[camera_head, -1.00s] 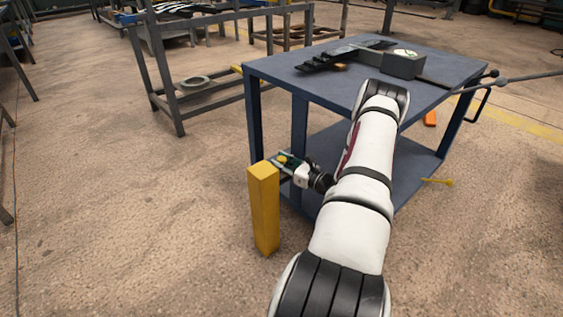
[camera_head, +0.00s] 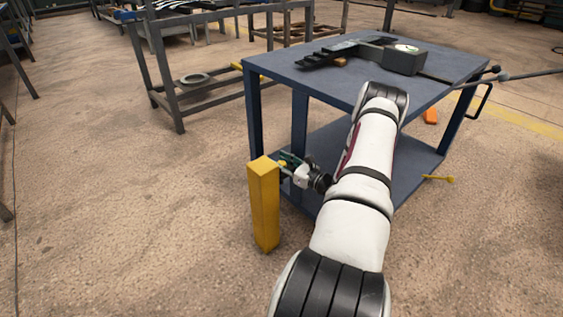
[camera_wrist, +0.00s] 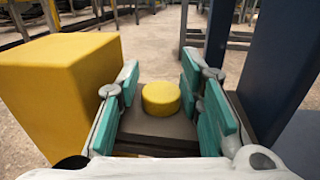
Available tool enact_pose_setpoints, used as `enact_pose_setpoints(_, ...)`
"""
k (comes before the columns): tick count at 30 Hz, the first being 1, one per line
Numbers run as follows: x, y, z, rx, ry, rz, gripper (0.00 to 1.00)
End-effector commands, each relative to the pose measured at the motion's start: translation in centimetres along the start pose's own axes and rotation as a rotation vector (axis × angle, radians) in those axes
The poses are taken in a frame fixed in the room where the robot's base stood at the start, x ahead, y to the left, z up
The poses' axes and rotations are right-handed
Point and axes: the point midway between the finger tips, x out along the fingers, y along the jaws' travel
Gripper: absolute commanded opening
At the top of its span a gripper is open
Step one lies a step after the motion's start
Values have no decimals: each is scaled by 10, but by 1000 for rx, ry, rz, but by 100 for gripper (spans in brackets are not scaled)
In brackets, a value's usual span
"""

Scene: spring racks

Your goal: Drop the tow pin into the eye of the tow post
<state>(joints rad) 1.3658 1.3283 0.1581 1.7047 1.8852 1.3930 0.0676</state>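The tow post (camera_head: 263,205) is a yellow square upright standing left of the blue table; its top corner fills the left of the wrist view (camera_wrist: 55,85). My gripper (camera_head: 287,163) is beside the post, low at the table's left end. In the wrist view its teal fingers (camera_wrist: 160,95) stand apart, with gaps on both sides of a round yellow head, seemingly the tow pin (camera_wrist: 161,98). The head rests upright on or just above a dark brown plate (camera_wrist: 160,132) beside the post. The pin's shank and the eye are hidden, so I cannot tell how deep it sits.
The blue table (camera_head: 330,85) stands right behind my gripper, one leg close by. A dark grey mechanism (camera_head: 403,60) lies on its top. Floor left of the post is clear.

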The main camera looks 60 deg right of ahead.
Motion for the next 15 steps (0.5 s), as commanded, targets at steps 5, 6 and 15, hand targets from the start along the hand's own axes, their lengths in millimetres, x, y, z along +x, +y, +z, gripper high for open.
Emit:
enact_pose_setpoints(5,-1,0,-1,1,4,-2,49)
enact_pose_setpoints(6,-1,0,-2,1,4,-2,49)
enact_pose_setpoints(15,-1,-1,9,1,6,-3,49)
